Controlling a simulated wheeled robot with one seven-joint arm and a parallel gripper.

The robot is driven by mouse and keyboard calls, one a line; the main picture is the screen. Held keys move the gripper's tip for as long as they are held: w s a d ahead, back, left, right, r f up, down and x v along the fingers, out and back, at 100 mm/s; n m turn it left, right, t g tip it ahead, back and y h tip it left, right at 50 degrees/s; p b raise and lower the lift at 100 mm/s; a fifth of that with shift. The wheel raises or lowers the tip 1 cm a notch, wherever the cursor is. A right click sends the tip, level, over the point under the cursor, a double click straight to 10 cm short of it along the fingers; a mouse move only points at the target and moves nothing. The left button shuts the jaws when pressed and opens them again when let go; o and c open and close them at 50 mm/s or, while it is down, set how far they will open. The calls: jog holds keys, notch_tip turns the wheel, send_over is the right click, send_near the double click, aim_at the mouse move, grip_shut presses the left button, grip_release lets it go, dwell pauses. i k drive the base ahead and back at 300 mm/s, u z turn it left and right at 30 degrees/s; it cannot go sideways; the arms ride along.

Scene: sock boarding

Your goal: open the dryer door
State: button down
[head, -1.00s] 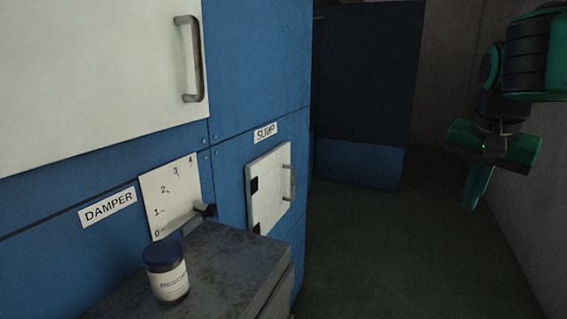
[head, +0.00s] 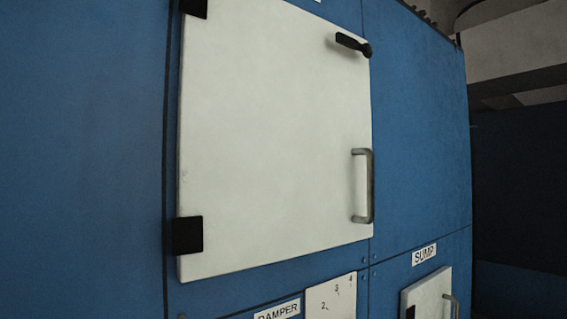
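A large white door (head: 275,135) on the blue machine fills the middle of the head view. I take it as the dryer door, though no label on it can be read. It looks shut. Two black hinges are on its left edge, an upper one (head: 195,7) and a lower one (head: 188,236). A metal pull handle (head: 364,186) is on its lower right side. A black latch lever (head: 353,44) sits at its upper right corner, lying across the door edge. My gripper is out of view.
Below are the damper label (head: 277,311), a white scale plate (head: 332,298) and a small white sump door (head: 427,297) with its own handle. The blue machine front (head: 425,130) is flat and clear right of the door.

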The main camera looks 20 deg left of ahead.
aim_at(275, 162)
jog(key=u, duration=0.65)
jog(key=k, duration=1.2)
jog(key=z, duration=0.05)
jog(key=i, duration=0.75)
jog(key=u, duration=0.15)
